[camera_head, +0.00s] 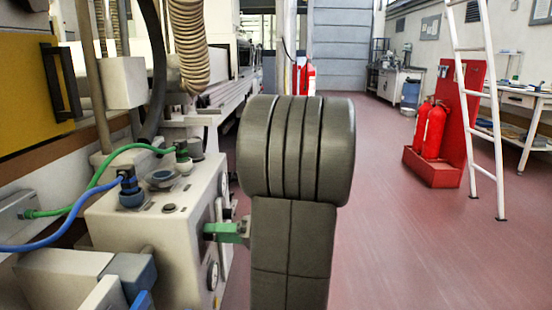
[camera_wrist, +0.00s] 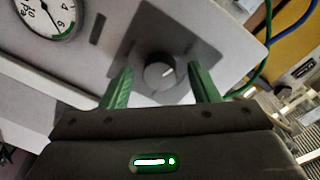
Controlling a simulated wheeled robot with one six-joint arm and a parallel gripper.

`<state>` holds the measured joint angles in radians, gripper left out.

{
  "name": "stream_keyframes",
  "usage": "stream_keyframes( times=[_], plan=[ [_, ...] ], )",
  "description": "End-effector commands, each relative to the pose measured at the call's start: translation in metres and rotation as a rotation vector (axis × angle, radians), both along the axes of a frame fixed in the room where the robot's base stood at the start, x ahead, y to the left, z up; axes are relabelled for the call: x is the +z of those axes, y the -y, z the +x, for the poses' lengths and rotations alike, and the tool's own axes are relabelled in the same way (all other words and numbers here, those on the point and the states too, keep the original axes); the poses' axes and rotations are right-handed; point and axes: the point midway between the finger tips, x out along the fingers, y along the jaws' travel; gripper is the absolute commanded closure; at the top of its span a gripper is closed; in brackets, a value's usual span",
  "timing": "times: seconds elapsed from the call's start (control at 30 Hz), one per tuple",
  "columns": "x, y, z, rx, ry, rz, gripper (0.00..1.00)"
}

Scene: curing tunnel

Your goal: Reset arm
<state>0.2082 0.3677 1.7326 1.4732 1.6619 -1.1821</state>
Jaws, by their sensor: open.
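My gripper (camera_wrist: 161,84) shows in the wrist view with its two green fingers apart. A round grey knob (camera_wrist: 160,72) on a dark square plate lies between and just beyond the fingertips; I cannot tell whether they touch it. In the head view my dark arm fills the middle, and my gripper's green finger (camera_head: 226,232) points left at the side of a pale control box (camera_head: 150,215). My arm hides part of the box's right side.
A gauge (camera_wrist: 48,14) sits beside the knob. Blue (camera_head: 70,232) and green hoses (camera_head: 105,170) run to the box top. A yellow panel (camera_head: 30,95) stands at left. A red stand with extinguishers (camera_head: 430,130) and a white ladder (camera_head: 483,110) stand at right. The red floor (camera_head: 420,250) between is clear.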

Motion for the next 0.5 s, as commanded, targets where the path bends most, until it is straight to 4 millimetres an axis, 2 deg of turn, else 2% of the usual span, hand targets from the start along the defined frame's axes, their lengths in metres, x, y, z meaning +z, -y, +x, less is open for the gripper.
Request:
stream_keyframes(
  times=[0.23,0.5],
  plan=[
    [0.002,0.015,0.0,-0.004,0.002,0.0,0.45],
    [0.004,0.06,-0.004,-0.005,0.002,0.0,0.45]
  ],
)
